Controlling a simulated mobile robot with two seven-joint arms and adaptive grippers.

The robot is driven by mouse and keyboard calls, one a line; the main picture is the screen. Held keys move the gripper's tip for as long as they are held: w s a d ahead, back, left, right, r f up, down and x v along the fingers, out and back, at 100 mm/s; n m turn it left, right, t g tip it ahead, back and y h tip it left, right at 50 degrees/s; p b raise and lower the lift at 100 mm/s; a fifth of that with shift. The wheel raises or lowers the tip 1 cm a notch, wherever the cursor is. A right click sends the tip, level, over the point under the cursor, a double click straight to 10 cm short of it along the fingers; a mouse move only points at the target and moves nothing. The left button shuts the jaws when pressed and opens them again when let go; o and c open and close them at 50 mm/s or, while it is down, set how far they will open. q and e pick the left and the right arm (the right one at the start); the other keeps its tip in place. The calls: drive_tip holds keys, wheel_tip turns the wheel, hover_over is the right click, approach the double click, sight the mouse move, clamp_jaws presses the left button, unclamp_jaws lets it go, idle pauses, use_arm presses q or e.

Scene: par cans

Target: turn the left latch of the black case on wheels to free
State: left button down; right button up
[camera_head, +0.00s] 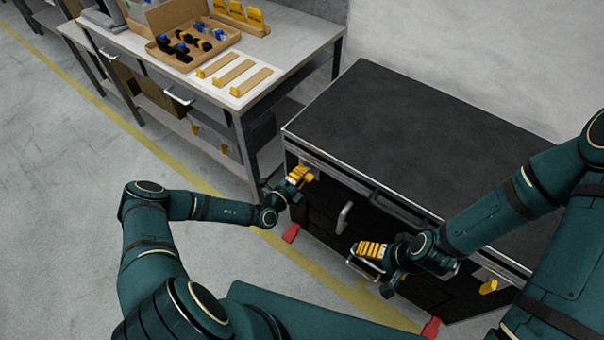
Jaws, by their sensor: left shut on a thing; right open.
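The black case on wheels (420,130) stands at the right, with its dark lid closed. My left gripper (303,176) has its yellow fingers at the upper left of the case's front and is shut on the left latch. The fingers cover most of that latch, so its turn angle cannot be told. A yellow right latch (488,286) shows at the right of the front. My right gripper (371,249) is open in front of the middle of the case, near a metal handle (365,268); I cannot tell whether they touch.
Another metal handle (344,217) and a dark bar handle (396,209) are on the case's front. Red wheel parts (291,233) show at its foot. A workbench (318,35) with a cardboard tray (232,38) stands behind left. The floor at left is clear.

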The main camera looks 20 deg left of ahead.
use_arm(q)
drive_tip(key=shift+n, duration=0.5)
drive_tip(key=c, duration=0.9)
unclamp_jaws()
drive_tip(key=shift+d, duration=0.1)
drive_tip(key=shift+c, duration=0.2)
drive_tip(key=v, duration=1.2)
drive_tip(key=shift+r, duration=0.1)
